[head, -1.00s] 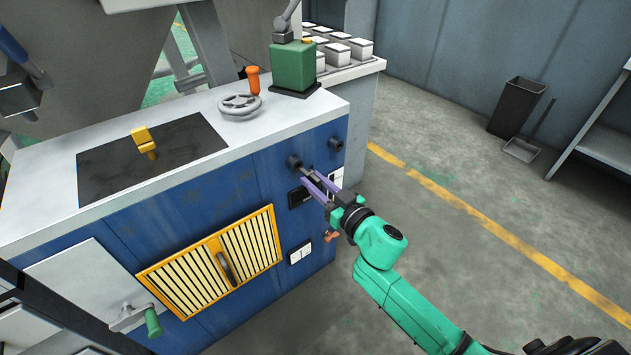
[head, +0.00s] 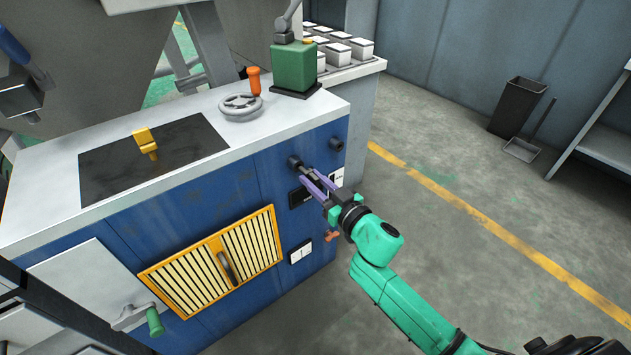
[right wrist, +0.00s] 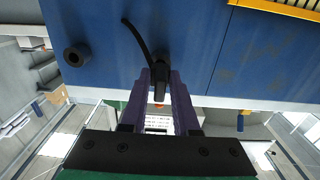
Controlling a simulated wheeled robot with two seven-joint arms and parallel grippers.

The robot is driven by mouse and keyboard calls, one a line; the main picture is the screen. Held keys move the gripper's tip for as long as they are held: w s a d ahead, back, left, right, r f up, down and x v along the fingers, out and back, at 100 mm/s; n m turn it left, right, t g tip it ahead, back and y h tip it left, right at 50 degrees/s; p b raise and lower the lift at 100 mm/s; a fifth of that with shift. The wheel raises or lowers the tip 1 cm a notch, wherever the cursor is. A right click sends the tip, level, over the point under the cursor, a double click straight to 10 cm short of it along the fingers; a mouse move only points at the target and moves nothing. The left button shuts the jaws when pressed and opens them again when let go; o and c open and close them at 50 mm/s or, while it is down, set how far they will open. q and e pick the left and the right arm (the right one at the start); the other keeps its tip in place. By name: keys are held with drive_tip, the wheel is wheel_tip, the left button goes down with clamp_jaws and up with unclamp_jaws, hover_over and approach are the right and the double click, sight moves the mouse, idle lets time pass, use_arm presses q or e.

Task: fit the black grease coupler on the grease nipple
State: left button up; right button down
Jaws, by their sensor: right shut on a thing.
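My right gripper (head: 311,177) is at the blue machine's right end, just below and right of a black round fitting (head: 294,162). Its purple fingers are shut on the black grease coupler (right wrist: 160,88), with a thin black hose (right wrist: 134,35) curving away from it. In the right wrist view the coupler's far end overlaps the dark fitting (right wrist: 163,58); I cannot tell whether they touch. The grease nipple cannot be made out and may be hidden behind the coupler. A second black round fitting (head: 336,144) is free. My left gripper is not in view.
The machine's white top (head: 190,102) carries a handwheel (head: 240,107), an orange handle (head: 253,80) and a green unit (head: 293,66). A yellow-framed vent (head: 222,257) is left of the gripper. A red-orange knob (head: 331,236) sits below.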

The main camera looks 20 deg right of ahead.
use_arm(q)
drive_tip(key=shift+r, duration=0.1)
use_arm(e)
drive_tip(key=shift+x, duration=1.35)
drive_tip(key=c, duration=0.6)
unclamp_jaws()
drive_tip(key=shift+s+d+f, duration=0.1)
drive_tip(key=shift+s+d, duration=0.05)
drive_tip(key=shift+s, duration=0.25)
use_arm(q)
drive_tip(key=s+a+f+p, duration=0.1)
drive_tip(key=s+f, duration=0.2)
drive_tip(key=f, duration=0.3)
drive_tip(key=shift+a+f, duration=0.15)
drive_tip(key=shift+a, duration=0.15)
use_arm(e)
drive_tip(key=v, duration=1.3)
drive_tip(key=shift+s+d, duration=0.1)
drive_tip(key=shift+s, duration=0.3)
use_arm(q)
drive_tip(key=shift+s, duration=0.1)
